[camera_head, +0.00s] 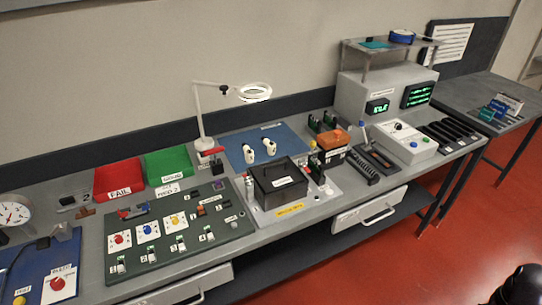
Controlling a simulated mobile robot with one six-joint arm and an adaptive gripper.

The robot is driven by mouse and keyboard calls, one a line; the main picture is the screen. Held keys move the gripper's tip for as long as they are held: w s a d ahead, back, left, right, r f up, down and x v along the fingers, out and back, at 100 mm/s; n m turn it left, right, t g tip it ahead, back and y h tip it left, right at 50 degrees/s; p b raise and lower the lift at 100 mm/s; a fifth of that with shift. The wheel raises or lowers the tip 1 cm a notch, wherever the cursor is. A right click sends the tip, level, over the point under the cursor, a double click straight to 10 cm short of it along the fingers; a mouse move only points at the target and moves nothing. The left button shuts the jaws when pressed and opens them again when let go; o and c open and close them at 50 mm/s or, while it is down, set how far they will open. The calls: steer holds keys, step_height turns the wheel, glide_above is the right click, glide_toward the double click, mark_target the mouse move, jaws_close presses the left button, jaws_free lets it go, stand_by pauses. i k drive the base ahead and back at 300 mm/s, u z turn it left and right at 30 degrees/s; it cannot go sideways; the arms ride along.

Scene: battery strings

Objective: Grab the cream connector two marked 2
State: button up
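Several small cream connectors stand in a row along the front of a dark green board (190,257) at the left centre of the bench. The second from the left, cream connector two (151,254), seems to carry the mark 2, though the print is very small. It stands between the leftmost connector (120,266) and the third one (181,243), apart from both. My gripper's fingers do not show; only a dark rounded part, probably mine, shows in the lower right corner, far from the connectors.
White cards with coloured knobs (147,230) sit behind the connectors. A red FAIL bin (118,178) and a green bin (168,163) stand at the back. A black box (278,184) stands right of the board. A lamp (202,115) rises behind. Red floor (400,260) in front is clear.

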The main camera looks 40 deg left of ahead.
mark_target(271, 145)
steer(key=k, duration=1.4)
steer(key=z, duration=2)
steer(key=k, duration=0.1)
steer(key=u, duration=3.6)
steer(key=i, duration=1)
steer(key=u, duration=0.05)
